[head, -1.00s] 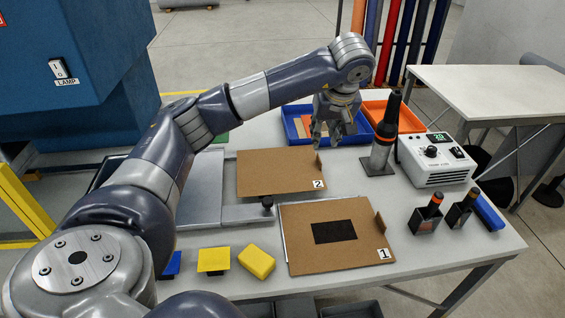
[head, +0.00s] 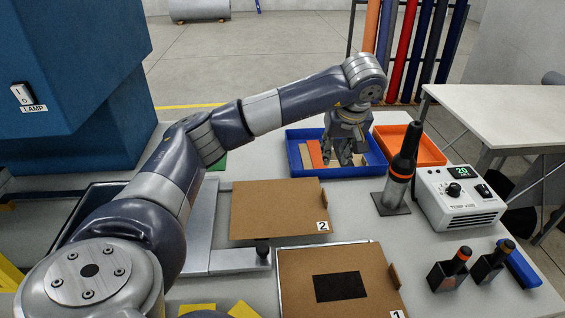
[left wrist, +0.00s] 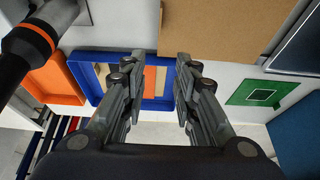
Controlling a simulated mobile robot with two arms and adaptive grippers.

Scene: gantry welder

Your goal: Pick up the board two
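Board two (head: 272,208) is a flat brown board with a white "2" label at its front right corner and a small upright tab at its right edge. It lies on the table behind board one (head: 297,272), which has a black rectangle. My left gripper (head: 344,158) points down behind and right of board two, over the blue tray, apart from the board. In the left wrist view its two fingers (left wrist: 158,78) are apart with nothing held between them. A brown board, apparently board two (left wrist: 225,25), shows at the top there. My right gripper is not in view.
The blue tray (head: 292,158) holds several flat pieces, with an orange tray (head: 412,146) beside it. A black-and-orange tool (head: 404,165) stands upright near a white heater unit (head: 458,198). A dark post (head: 262,248) stands at board two's front edge. Yellow blocks lie in front.

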